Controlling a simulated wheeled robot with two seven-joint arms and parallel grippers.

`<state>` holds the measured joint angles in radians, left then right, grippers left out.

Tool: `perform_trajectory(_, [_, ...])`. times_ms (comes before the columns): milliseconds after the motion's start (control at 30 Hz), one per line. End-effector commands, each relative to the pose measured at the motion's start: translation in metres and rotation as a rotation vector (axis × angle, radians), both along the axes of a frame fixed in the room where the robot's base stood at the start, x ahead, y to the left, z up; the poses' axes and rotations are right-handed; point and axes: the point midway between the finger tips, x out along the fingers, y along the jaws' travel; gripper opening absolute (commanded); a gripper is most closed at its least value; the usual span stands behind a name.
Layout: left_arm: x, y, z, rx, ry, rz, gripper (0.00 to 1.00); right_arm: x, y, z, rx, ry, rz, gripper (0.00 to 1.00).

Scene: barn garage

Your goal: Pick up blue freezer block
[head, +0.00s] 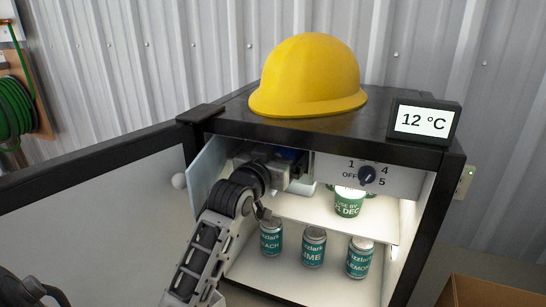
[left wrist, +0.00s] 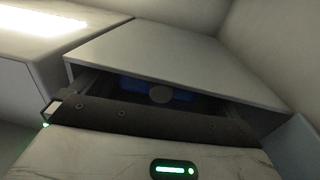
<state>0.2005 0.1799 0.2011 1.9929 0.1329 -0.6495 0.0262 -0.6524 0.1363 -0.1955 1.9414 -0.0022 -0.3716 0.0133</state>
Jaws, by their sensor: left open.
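The blue freezer block (left wrist: 132,87) lies inside the small freezer compartment in the left wrist view, a dark blue shape partly hidden behind a pale round spot and my gripper. In the head view a small strip of blue (head: 291,155) shows in the compartment, just beyond my gripper. My left gripper (head: 292,172) reaches into the compartment mouth, open, with the block ahead of it. In the left wrist view the gripper's dark body crosses the lower middle. I cannot tell whether the fingers touch the block. My right gripper is out of view.
The freezer flap (head: 206,168) stands open left of my wrist, and the fridge door (head: 100,205) is swung open to the left. A control dial (head: 367,175) is to the right. A green tub (head: 349,203) stands on the shelf (head: 315,218), with several cans (head: 313,247) below.

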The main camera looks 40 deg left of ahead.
Motion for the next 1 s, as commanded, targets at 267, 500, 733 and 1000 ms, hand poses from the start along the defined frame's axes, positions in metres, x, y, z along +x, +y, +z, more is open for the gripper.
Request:
perform_trajectory(267, [0.005,0.001,0.000,0.000,0.000,0.000,1.00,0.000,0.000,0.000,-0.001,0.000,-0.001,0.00])
perform_trajectory(500, [0.005,0.001,0.000,0.000,0.000,0.000,0.61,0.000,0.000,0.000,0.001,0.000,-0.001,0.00])
perform_trajectory(733, [0.005,0.000,0.000,0.000,0.001,-0.001,0.41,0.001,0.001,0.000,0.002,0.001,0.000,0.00])
perform_trajectory(1000, [-0.003,-0.012,-0.001,-0.001,0.002,-0.013,0.42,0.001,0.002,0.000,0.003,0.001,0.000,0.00])
